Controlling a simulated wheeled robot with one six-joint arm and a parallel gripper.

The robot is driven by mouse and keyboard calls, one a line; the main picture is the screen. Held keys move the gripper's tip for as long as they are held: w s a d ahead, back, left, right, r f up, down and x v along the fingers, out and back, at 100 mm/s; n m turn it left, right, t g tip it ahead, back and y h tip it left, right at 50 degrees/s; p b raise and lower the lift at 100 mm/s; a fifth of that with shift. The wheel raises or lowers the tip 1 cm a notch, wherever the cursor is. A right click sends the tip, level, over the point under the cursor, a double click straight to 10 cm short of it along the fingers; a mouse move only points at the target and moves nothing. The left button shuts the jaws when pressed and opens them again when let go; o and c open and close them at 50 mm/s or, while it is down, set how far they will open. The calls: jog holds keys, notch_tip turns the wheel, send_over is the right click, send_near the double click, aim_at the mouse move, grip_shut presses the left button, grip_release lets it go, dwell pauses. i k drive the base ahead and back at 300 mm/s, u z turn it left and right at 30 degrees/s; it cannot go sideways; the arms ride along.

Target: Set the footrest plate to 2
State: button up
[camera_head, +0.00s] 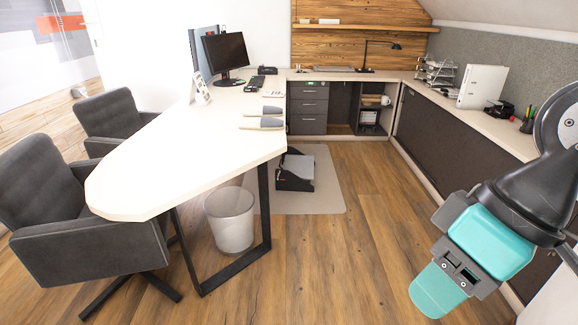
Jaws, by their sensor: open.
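The footrest (295,171) stands on a light floor mat under the desk, in the middle of the view. It is small and dark, with a pale patch on its top plate. Its setting marks are too small to read. My gripper (459,272) is in the lower right foreground, large and close to the camera, with teal and dark grey parts. It is open and empty, far from the footrest, with wood floor between them.
The white desk (150,165) with black metal legs overhangs the mat (325,193). A waste bin (230,219) stands at its near leg. Two grey chairs (80,215) are at left. A long low cabinet (440,125) runs along the right. The wood floor (350,260) in the middle is clear.

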aim_at(302, 166)
jog(key=z, duration=0.4)
jog(key=i, duration=4.1)
jog(key=u, duration=0.95)
jog(key=i, duration=1.8)
jog(key=u, duration=0.65)
